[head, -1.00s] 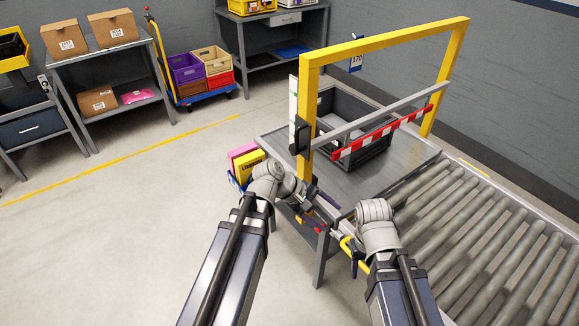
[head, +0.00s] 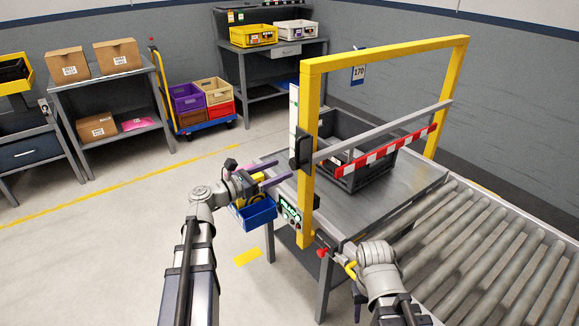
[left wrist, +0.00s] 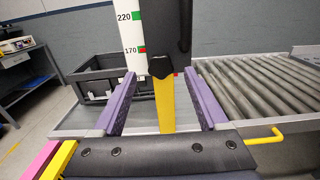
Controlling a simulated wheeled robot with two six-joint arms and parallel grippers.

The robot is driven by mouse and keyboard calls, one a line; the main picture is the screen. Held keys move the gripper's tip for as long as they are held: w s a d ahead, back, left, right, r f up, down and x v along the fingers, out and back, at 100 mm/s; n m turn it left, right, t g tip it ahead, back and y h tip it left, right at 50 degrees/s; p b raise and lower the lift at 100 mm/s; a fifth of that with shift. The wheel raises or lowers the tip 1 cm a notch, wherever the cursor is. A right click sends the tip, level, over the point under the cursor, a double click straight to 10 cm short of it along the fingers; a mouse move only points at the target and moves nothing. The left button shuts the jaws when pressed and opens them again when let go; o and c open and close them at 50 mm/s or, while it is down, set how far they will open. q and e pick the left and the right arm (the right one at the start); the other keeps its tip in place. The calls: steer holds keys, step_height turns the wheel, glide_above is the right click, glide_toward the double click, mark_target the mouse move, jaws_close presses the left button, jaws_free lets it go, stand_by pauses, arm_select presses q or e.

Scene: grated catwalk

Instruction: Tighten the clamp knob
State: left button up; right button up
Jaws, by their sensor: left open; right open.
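The black clamp knob (head: 301,152) sits on the left post of the yellow frame (head: 307,190), where the grey crossbar (head: 385,130) meets it. In the left wrist view the knob (left wrist: 161,67) is ahead, between the fingers in the picture, beside the white scale (left wrist: 131,30) at its 170 mark. My left gripper (head: 280,169) is open and empty, its purple fingers pointing at the post, left of and below the knob, apart from it.
A dark crate (head: 352,182) stands on the metal table (head: 400,186) behind the frame. The red-and-white bar (head: 385,152) hangs under the crossbar. A roller conveyor (head: 490,250) runs right. A blue bin (head: 256,213) and a green-screened panel (head: 290,212) sit by the table's left side.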

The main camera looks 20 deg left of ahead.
mark_target(292, 164)
arm_select(q)
steer(key=shift+x, duration=2.35)
jaws_close()
